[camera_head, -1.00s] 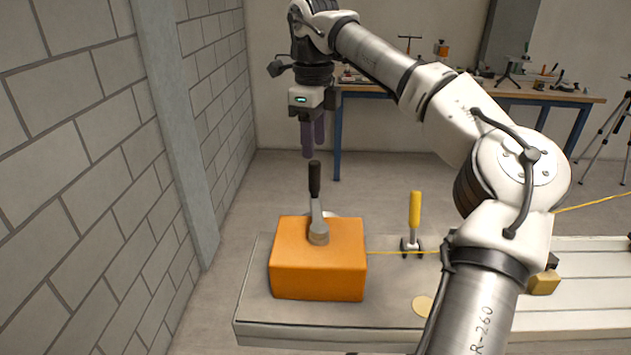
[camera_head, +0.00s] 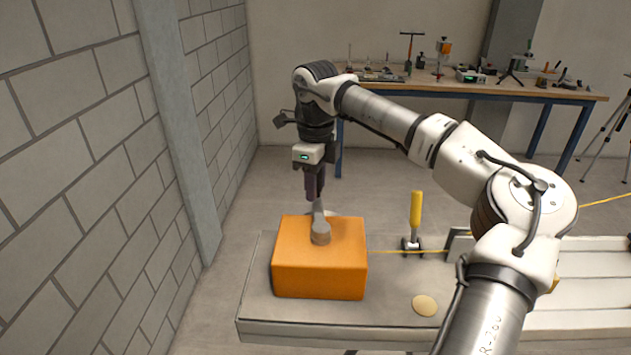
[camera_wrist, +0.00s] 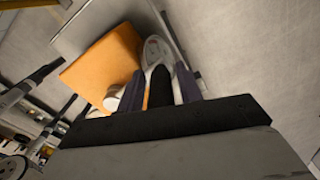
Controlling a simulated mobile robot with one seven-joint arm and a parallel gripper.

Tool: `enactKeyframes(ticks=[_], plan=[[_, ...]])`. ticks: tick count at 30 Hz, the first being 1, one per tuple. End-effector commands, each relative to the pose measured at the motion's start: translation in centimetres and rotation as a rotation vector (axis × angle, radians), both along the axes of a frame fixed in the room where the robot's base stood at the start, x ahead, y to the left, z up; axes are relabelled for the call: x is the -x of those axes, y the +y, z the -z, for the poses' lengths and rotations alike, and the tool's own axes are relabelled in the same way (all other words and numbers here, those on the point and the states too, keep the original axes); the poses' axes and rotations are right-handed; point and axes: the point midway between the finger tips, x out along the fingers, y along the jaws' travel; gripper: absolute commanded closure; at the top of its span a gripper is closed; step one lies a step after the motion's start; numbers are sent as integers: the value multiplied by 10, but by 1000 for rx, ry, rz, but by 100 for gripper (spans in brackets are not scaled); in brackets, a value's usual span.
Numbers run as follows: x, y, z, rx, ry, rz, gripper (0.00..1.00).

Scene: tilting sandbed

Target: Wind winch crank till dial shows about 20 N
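The orange winch housing (camera_head: 320,265) sits at the left end of the grey bed, with its silver crank arm (camera_head: 318,222) standing up from a round hub on top. My gripper (camera_head: 315,192) is above the housing, pointing down, with its dark fingers at the crank handle. In the wrist view the black handle (camera_wrist: 160,88) stands between the two purple fingers (camera_wrist: 159,92). A narrow gap shows beside it, so the fingers look open around it.
A yellow line (camera_head: 395,252) runs right from the housing. A yellow-handled lever (camera_head: 416,212) stands upright right of it. A tan disc (camera_head: 424,305) lies on the bed (camera_head: 270,325). A block wall (camera_head: 100,190) is at left, a workbench (camera_head: 480,90) behind.

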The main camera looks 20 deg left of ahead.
Motion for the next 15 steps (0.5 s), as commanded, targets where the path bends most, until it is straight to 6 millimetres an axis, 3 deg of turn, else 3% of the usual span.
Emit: enactKeyframes(ticks=[1,8,15], plan=[[0,0,0,0,0,0,72],[0,0,0,0,0,0,100],[-1,-3,0,0,1,23,100]])
